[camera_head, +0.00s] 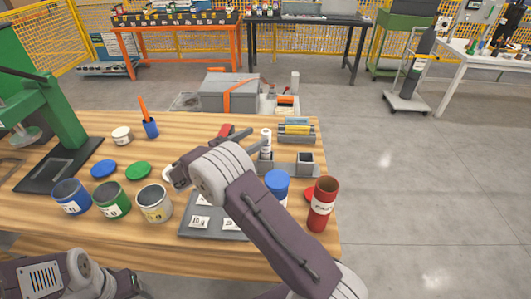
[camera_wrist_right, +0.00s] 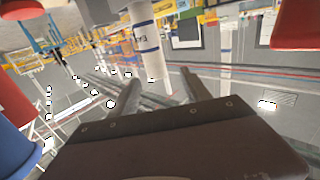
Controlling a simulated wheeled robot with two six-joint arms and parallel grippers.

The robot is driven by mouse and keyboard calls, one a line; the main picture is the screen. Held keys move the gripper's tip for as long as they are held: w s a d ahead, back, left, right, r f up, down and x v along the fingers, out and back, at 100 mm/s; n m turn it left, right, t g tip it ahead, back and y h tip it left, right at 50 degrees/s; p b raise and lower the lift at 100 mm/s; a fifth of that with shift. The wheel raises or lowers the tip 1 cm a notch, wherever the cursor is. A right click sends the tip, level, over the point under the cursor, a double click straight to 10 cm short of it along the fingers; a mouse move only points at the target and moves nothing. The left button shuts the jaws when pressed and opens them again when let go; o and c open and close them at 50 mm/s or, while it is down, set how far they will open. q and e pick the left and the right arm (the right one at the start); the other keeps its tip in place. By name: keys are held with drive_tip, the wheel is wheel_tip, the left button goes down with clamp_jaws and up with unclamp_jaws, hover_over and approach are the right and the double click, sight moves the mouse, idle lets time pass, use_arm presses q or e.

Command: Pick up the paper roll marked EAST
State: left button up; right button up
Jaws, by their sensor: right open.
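The paper roll is a white upright cylinder with blue bands and partly readable dark lettering. It stands at the back right of the wooden table in the head view (camera_head: 266,139) and shows at the top middle of the right wrist view (camera_wrist_right: 146,35). My right gripper (camera_head: 250,138) is open and close to the left side of the roll. In the right wrist view its two fingers (camera_wrist_right: 160,82) are apart, and the roll appears nearer the left finger. I cannot tell whether they touch. My left arm shows at the bottom left, but its jaws are not clear.
A red tube (camera_head: 323,204) with a label stands at the table's right edge, beside a blue-lidded container (camera_head: 277,185). A grey holder (camera_head: 305,163) is right of the roll. Several paint cans (camera_head: 110,200) stand on the left. A green press (camera_head: 55,120) stands far left.

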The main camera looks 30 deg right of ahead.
drive_tip(key=p+x, duration=0.1)
drive_tip(key=x, duration=0.7)
drive_tip(key=shift+s+d+f, duration=0.2)
drive_tip(key=shift+s+f, duration=0.1)
drive_tip(key=shift+a, duration=0.1)
drive_tip(key=shift+c, duration=0.9)
clamp_jaws()
